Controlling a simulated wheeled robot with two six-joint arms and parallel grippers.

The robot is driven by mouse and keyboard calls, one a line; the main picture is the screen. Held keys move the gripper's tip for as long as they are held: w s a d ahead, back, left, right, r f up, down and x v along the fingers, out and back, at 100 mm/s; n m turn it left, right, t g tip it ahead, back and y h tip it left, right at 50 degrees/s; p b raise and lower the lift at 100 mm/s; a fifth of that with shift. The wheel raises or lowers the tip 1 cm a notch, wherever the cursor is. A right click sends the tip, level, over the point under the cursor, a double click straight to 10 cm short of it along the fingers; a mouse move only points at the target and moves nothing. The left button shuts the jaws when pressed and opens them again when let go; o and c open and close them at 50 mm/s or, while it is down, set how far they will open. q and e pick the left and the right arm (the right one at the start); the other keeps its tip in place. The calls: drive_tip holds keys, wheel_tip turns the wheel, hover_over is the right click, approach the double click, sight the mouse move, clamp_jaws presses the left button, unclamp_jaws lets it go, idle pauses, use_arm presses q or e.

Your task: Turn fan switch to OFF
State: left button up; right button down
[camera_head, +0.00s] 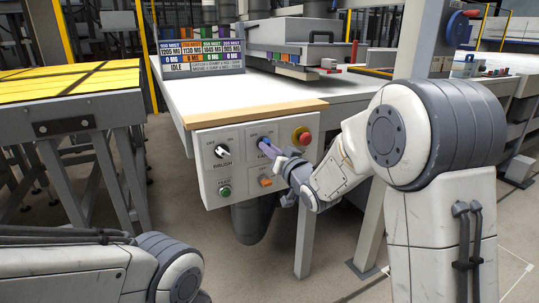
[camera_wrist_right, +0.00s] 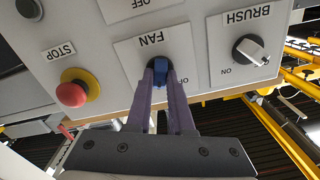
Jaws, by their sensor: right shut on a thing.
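The fan switch is a blue knob (camera_head: 263,142) on the light grey control panel (camera_head: 212,187) at the table's front. The right wrist view shows the panel upside down, with the blue knob (camera_wrist_right: 160,70) on a black base beside the word FAN. My right gripper (camera_head: 267,148) is shut on the knob; its two purple fingers (camera_wrist_right: 161,85) lie on either side of it. The fingers hide much of the knob's scale, so I cannot tell its exact setting. My left arm shows at the lower left, but its gripper is out of view.
The brush knob (camera_head: 221,152) is left of the fan knob. A red stop button (camera_head: 301,135) is to its right. A green button (camera_head: 225,191) and an orange switch (camera_head: 265,181) sit lower. A wooden edge (camera_head: 255,114) runs above the panel.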

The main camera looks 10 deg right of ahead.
drive_tip(key=shift+n+b, duration=4.35)
drive_tip(key=shift+n, duration=2.15)
drive_tip(key=c, duration=0.8)
unclamp_jaws()
drive_tip(key=shift+s, duration=0.1)
